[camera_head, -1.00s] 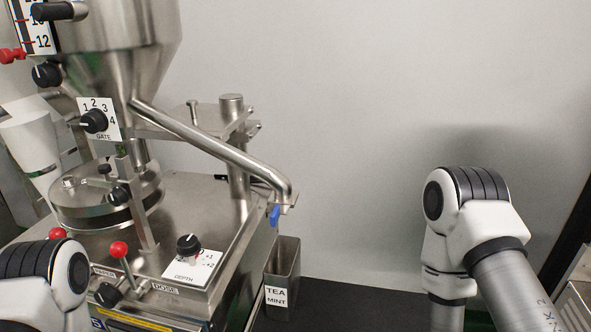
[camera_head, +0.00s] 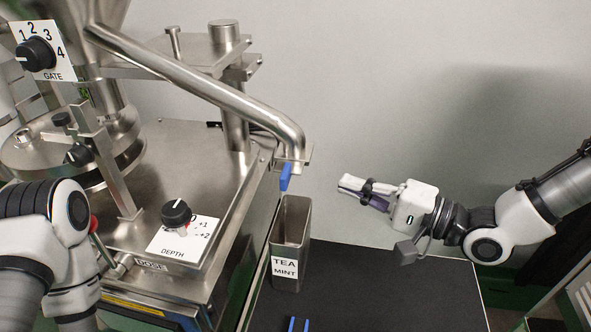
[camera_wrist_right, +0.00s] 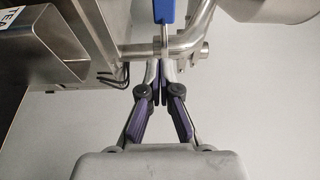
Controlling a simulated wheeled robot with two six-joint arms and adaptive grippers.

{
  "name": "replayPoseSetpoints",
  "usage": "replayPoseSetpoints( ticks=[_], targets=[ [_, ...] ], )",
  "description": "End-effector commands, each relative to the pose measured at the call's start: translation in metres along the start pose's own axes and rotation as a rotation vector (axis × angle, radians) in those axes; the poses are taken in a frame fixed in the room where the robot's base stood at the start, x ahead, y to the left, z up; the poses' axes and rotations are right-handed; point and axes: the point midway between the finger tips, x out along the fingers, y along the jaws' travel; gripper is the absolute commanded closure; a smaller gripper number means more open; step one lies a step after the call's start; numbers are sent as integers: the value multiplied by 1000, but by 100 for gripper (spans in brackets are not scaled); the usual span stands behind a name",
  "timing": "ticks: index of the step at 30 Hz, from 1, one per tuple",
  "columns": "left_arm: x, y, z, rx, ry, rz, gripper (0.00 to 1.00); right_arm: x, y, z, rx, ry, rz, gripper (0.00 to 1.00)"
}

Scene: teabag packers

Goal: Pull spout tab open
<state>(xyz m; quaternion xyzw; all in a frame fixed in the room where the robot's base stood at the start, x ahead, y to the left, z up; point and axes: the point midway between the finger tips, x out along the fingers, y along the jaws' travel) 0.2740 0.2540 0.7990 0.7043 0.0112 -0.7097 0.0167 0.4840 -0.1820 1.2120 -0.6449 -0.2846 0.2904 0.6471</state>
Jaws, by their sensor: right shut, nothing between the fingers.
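The spout tab is a small blue piece (camera_head: 286,177) hanging at the end of the metal spout pipe (camera_head: 215,92) in the head view. It also shows at the top of the right wrist view (camera_wrist_right: 164,11). My right gripper (camera_head: 343,184) is to the right of the tab, pointing left at it, with a gap between them. In the right wrist view its fingers (camera_wrist_right: 157,66) meet at the tips, shut and empty, below the tab in the picture. My left arm shows at the lower left of the head view, but its gripper is out of sight.
A metal bin (camera_head: 290,235) labelled TEA MINT stands below the spout, beside the machine (camera_head: 170,150). A black surface (camera_head: 400,285) lies to its right, mostly clear. A grey wall is behind.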

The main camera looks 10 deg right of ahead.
Motion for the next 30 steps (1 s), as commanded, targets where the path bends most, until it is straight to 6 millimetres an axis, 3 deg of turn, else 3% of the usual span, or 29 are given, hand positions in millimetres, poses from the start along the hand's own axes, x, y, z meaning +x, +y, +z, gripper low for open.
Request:
replayPoseSetpoints(
  ticks=[14, 20, 30],
  targets=[
    [0, 0, 0, 0, -1, 0, 33, 5, 1, 0, -2, -1, 3, 100],
    [-2, 0, 0, 0, -1, 0, 33, 27, 2, 2, -5, -6, 7, 100],
    [-18, 0, 0, 0, -1, 0, 33, 82, 0, 1, -5, -4, 4, 100]
  ],
)
